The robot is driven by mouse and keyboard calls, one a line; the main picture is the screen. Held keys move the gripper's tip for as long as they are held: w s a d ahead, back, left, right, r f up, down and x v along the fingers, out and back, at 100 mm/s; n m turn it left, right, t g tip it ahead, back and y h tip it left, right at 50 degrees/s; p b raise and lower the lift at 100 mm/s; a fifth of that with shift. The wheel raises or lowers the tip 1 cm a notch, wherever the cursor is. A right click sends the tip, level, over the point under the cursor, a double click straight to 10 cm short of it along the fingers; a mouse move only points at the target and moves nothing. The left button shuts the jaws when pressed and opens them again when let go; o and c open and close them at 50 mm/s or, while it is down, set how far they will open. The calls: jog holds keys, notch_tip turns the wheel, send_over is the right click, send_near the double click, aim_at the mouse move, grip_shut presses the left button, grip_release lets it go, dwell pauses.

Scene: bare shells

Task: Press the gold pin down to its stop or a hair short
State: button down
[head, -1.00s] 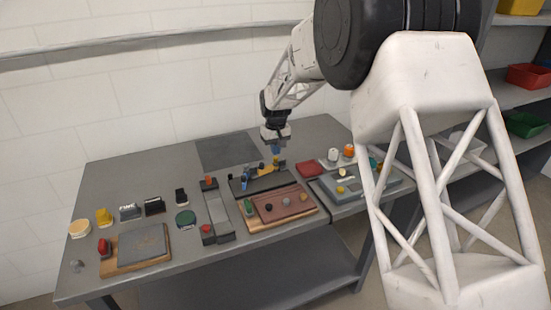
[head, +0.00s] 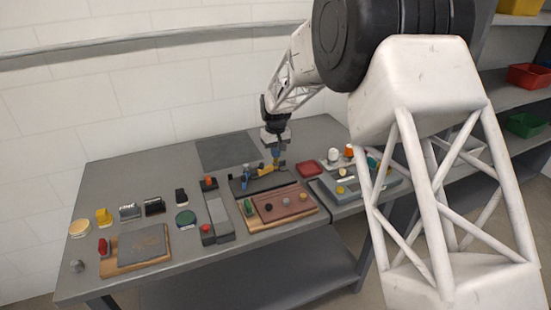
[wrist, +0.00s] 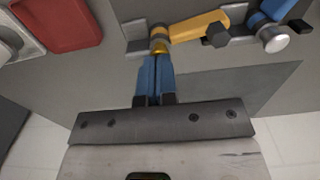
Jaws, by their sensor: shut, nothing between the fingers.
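In the head view my gripper (head: 276,157) points down over the right end of the dark fixture with the yellow lever. The fingertips are at the pin's head and partly cover it. I cannot tell whether they touch it, or how far down the pin sits.
A yellow lever (wrist: 200,24) with a dark knob lies right beside the fingers, and a blue silver-ended part (wrist: 273,38) is farther right. A red block (head: 309,169) stands to the right. A reddish board (head: 278,205) with several knobs lies in front. A dark mat (head: 226,151) is bare.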

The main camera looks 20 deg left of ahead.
jog(key=shift+f, duration=0.9)
dwell(0.3)
jog(key=shift+r, duration=0.2)
jog(key=shift+r, duration=3.35)
jog(key=shift+d, duration=0.1)
